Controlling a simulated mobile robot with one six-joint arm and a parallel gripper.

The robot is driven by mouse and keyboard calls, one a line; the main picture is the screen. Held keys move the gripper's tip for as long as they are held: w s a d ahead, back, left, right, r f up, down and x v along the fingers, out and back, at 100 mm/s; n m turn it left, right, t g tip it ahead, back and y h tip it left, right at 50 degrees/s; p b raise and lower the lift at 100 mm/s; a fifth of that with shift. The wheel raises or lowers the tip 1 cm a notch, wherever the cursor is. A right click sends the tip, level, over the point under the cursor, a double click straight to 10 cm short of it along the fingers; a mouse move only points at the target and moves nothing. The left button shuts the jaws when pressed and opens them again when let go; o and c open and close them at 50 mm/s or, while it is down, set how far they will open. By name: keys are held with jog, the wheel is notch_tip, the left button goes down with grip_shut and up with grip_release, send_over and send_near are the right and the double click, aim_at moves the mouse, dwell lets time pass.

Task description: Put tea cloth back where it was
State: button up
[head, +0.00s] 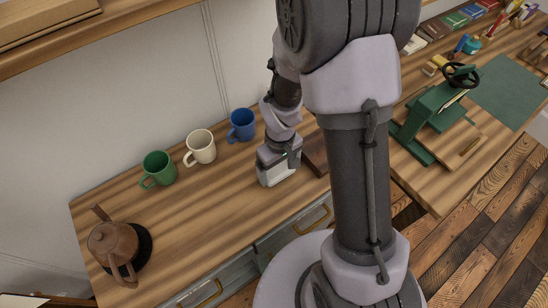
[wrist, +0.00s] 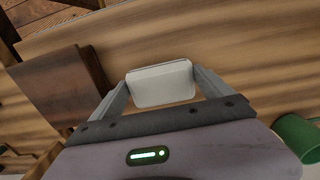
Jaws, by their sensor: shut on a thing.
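My gripper (head: 279,165) is low over the wooden counter, to the right of the mugs and near the counter's front edge. It is shut on a small white block-like bundle, which I take to be the folded tea cloth (wrist: 160,84). In the wrist view the cloth sits between the two fingers (wrist: 161,92), with wood grain behind it. The cloth also shows below the gripper in the head view (head: 278,175). I cannot tell whether it touches the counter.
A green mug (head: 159,168), cream mug (head: 201,147) and blue mug (head: 242,125) stand along the back. A brown teapot (head: 112,243) is at the left end. A dark brown board-like thing (wrist: 63,88) is beside the gripper. A green press (head: 432,115) stands right of my arm.

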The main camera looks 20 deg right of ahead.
jog(key=shift+s+f+b, duration=0.3)
jog(key=shift+f+b, duration=0.05)
jog(key=shift+f, duration=0.3)
jog(key=shift+s+f+b, duration=0.25)
jog(key=shift+f+b, duration=0.05)
jog(key=shift+f, duration=0.3)
jog(key=shift+w+a+r, duration=0.1)
jog(key=shift+a, duration=0.1)
jog(key=shift+s+d, duration=0.1)
jog(key=shift+s, duration=0.1)
jog(key=o, duration=1.1)
jog(key=shift+c, duration=0.2)
